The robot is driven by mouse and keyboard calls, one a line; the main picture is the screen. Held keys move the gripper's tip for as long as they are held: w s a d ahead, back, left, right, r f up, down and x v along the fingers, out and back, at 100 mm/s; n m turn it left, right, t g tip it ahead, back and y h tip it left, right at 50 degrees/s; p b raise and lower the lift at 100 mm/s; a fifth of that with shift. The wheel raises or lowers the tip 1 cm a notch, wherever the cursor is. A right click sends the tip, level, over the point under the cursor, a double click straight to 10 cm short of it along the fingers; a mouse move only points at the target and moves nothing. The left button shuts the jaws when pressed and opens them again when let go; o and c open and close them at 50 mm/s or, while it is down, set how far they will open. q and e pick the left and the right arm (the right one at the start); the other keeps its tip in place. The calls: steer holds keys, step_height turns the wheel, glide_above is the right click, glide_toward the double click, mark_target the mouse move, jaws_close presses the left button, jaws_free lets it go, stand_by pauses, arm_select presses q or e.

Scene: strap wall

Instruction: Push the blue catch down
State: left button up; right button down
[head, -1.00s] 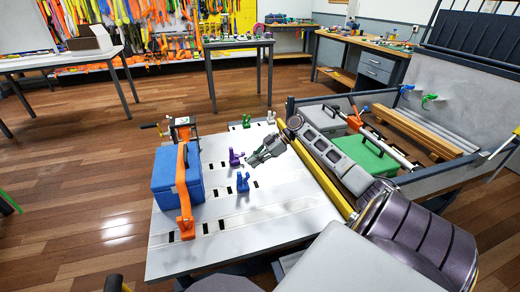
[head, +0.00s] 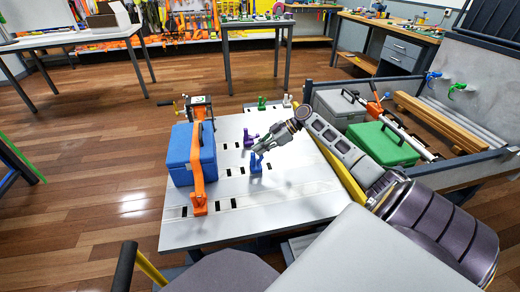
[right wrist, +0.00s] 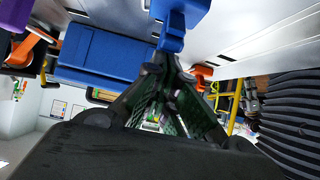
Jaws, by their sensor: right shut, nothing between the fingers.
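The blue catch (head: 256,166) stands on the pale slotted board (head: 284,203), right of the strapped blue box. My right gripper (head: 260,151) is shut and empty, with its fingertips right at the top of the blue catch. In the right wrist view the blue catch (right wrist: 180,14) is close in front of the closed fingertips (right wrist: 172,52). The fingers overlap its lower edge there, and I cannot tell whether they touch it. My left gripper is not in view.
A blue box (head: 182,155) under an orange strap (head: 197,170) stands on the board's left side. A purple catch (head: 250,138), a green catch (head: 261,103) and a white catch (head: 286,101) stand farther back. A green case (head: 382,144) lies to the right.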

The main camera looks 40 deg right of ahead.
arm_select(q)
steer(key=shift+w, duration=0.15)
arm_select(e)
steer(key=shift+s+d+f+y, duration=0.1)
steer(key=shift+y, duration=0.2)
steer(key=shift+d, duration=0.1)
steer(key=shift+s+t+b, duration=0.1)
steer(key=shift+t+b, duration=0.2)
steer(key=shift+b, duration=0.05)
steer(key=shift+s+d+f+y+b, duration=0.15)
steer(key=shift+d+y+b, duration=0.15)
steer(key=shift+y, duration=0.2)
steer(key=d+y+b, duration=0.1)
steer(key=s+d+f+t+y+b, duration=0.1)
steer(key=b, duration=0.1)
steer(key=shift+t, duration=0.3)
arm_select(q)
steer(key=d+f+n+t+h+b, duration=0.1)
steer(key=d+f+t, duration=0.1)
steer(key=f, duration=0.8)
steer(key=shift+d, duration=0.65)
arm_select(e)
steer(key=shift+s+d+f, duration=0.2)
steer(key=shift+d+f, duration=0.05)
steer(key=shift+d, duration=0.15)
